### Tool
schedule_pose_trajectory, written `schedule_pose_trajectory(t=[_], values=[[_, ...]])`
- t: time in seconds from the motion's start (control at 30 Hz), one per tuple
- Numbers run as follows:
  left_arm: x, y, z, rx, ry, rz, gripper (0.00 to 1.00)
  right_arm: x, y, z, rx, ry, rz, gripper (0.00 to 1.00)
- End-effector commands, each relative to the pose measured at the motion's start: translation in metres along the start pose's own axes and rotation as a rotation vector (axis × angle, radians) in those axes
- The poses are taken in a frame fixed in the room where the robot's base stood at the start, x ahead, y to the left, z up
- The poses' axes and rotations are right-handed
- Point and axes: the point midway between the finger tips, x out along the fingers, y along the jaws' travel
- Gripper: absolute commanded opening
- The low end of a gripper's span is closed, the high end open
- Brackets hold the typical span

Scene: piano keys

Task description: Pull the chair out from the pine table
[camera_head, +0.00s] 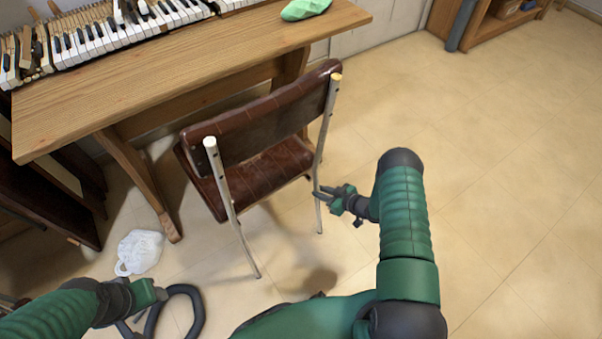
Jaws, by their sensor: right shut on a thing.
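The chair (262,125) has a brown leather back and seat and pale metal legs. It stands upright with its back towards me, close to the near side of the pine table (190,70). My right gripper (322,193) is shut on the chair's right rear leg, below seat level. My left gripper (150,294) is at the lower left, low over the floor and apart from the chair. Whether its fingers are open or shut does not show clearly. The chair's front legs are mostly hidden behind the seat and back.
Piano keys (110,33) and a green cloth-like object (304,9) lie on the table. A white bag (140,251) and a dark hose (190,312) lie on the floor at the left. A wooden shelf (490,25) stands at the back right. The tiled floor to the right is clear.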

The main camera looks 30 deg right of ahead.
Motion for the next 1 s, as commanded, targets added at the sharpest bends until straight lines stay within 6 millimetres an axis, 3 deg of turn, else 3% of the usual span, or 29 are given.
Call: schedule_pose_trajectory(t=[0.63, 1.0], values=[[-0.015, 0.000, -0.004, 0.000, 0.000, 0.000, 0.55, -0.044, -0.004, 0.027, 0.002, -0.012, 0.003, 0.00], [-0.019, 0.000, -0.004, 0.000, 0.000, 0.000, 0.55, -0.058, -0.007, 0.033, 0.001, -0.005, 0.001, 0.00]])
